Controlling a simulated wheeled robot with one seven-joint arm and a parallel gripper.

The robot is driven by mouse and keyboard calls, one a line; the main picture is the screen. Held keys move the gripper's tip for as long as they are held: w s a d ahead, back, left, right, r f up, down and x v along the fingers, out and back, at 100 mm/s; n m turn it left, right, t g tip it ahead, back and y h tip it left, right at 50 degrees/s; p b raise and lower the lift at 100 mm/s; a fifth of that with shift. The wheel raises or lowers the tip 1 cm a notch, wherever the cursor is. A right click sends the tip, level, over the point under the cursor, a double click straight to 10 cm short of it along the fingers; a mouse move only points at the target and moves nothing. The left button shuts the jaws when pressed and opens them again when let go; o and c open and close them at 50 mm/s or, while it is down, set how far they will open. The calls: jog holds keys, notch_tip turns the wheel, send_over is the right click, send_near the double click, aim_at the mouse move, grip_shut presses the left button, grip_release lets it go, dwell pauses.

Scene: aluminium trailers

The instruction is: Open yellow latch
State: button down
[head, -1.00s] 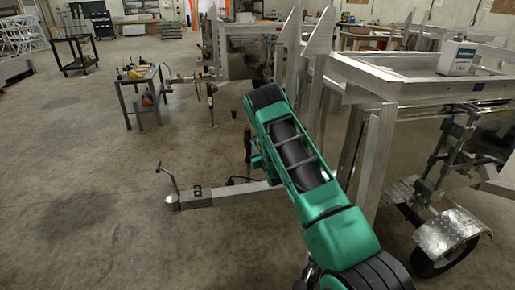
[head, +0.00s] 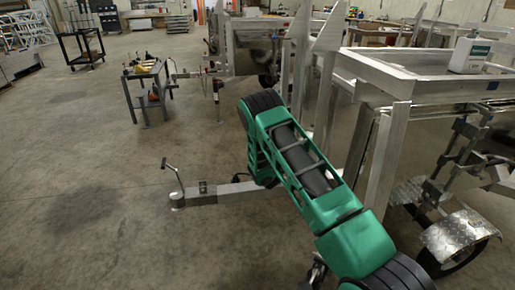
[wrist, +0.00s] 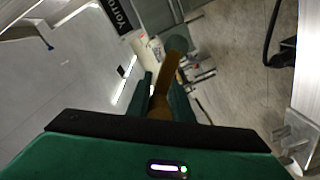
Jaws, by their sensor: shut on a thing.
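The yellow latch (wrist: 168,78) shows in the wrist view as a brownish-yellow bar running up from between my gripper's fingers. My gripper (wrist: 163,96) has its two green fingers on either side of the bar and is shut on it. A dull green rounded part (wrist: 177,43) is at the bar's far end. In the head view my green arm hides the gripper and the latch.
An aluminium trailer frame (head: 385,72) fills the right, with a white container (head: 470,54) on top and a wheel under a tread-plate fender (head: 455,235). A trailer tongue (head: 215,192) reaches left. A tool cart (head: 148,92) stands behind. The floor at left is clear.

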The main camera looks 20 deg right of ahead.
jog(key=shift+w+a+f+n, duration=0.1)
jog(key=shift+a+f+n, duration=0.2)
jog(key=shift+n, duration=0.35)
jog(key=shift+a+f+n, duration=0.15)
jog(key=shift+f+n, duration=0.2)
jog(key=shift+n, duration=0.35)
jog(key=shift+w+a+f+n, duration=0.1)
jog(key=shift+a+f+n, duration=0.2)
jog(key=shift+n, duration=0.35)
jog(key=shift+f, duration=0.1)
jog(key=c, duration=1.8)
grip_release()
jog(key=shift+c, duration=0.2)
jog(key=shift+d, duration=0.1)
jog(key=shift+s, duration=0.2)
jog(key=s+a, duration=0.1)
jog(key=s, duration=0.8)
jog(key=shift+s+a+r, duration=0.25)
jog(key=shift+s+r, duration=0.05)
jog(key=shift+r, duration=0.05)
